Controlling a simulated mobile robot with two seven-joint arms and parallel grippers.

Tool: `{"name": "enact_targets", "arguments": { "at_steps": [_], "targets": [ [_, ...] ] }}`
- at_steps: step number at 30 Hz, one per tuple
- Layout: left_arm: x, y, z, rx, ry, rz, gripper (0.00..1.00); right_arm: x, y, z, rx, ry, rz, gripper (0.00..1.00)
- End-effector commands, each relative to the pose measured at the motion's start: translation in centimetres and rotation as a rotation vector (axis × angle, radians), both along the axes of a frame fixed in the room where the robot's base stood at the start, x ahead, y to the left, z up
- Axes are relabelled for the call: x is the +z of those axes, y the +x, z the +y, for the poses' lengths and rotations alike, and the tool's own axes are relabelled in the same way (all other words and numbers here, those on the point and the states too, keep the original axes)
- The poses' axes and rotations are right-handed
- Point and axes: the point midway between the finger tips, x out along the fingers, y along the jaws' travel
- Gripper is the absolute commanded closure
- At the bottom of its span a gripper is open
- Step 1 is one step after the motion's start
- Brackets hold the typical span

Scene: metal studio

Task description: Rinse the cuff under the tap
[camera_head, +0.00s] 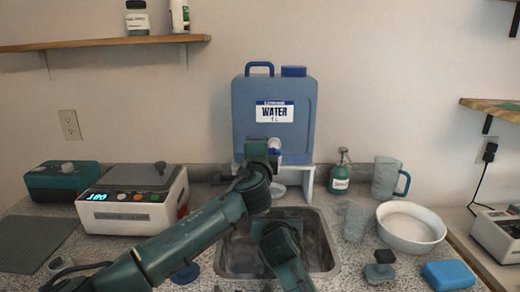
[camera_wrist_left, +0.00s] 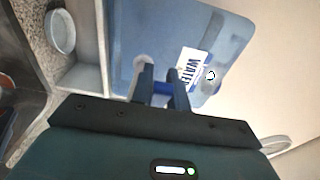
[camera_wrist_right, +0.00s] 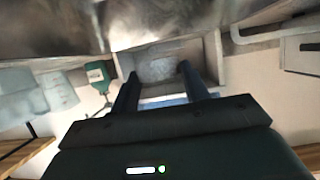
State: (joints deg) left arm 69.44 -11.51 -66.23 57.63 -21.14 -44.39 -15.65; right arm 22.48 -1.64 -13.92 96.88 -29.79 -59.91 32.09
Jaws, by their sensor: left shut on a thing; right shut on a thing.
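The blue water jug (camera_head: 300,135) stands on a white stand (camera_head: 308,180) behind the metal sink (camera_head: 325,262). Its tap (camera_head: 275,146) is on the front, partly hidden by my left arm. My left gripper (camera_wrist_left: 163,84) is shut on the blue part of the tap (camera_wrist_left: 163,88). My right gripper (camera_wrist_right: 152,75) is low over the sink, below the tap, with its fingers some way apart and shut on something. A grey, mottled patch shows between them. I cannot make out the cuff's outline clearly; the arm hides it in the head view. I cannot tell whether water is running.
Right of the sink are a crumpled see-through thing (camera_head: 355,222), a white bowl (camera_head: 412,246), a green bottle (camera_head: 340,176), a mug (camera_head: 386,178), a dark stamp-like block (camera_head: 380,268) and a blue block (camera_head: 448,275). A white device (camera_head: 130,215) stands at left.

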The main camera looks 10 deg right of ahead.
Motion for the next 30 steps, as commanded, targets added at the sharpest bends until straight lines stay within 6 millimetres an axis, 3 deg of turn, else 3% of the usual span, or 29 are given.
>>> {"name": "enact_targets", "arguments": {
  "at_steps": [6, 16, 17, 24, 30],
  "targets": [
    [-0.03, -0.59, 0.07, 0.129, -0.001, 0.003, 1.0, 0.02, 0.01, 0.0, 0.0, 0.0, 0.0, 0.76],
    [0.0, -0.6, 0.16, 0.141, 0.0, 0.0, 1.0, 0.02, 0.01, 0.0, 0.0, 0.0, 0.0, 0.76],
    [0.0, -0.6, 0.16, 0.141, 0.0, 0.0, 0.81, 0.02, 0.01, 0.0, 0.0, 0.0, 0.0, 0.76],
    [0.01, -0.59, 0.16, 0.141, 0.0, 0.0, 0.62, 0.02, 0.01, 0.0, 0.0, 0.0, -0.001, 0.76],
    [0.01, -0.59, 0.17, 0.14, 0.0, 0.0, 0.62, 0.02, 0.01, 0.0, 0.0, 0.0, 0.0, 0.76]
  ]
}}
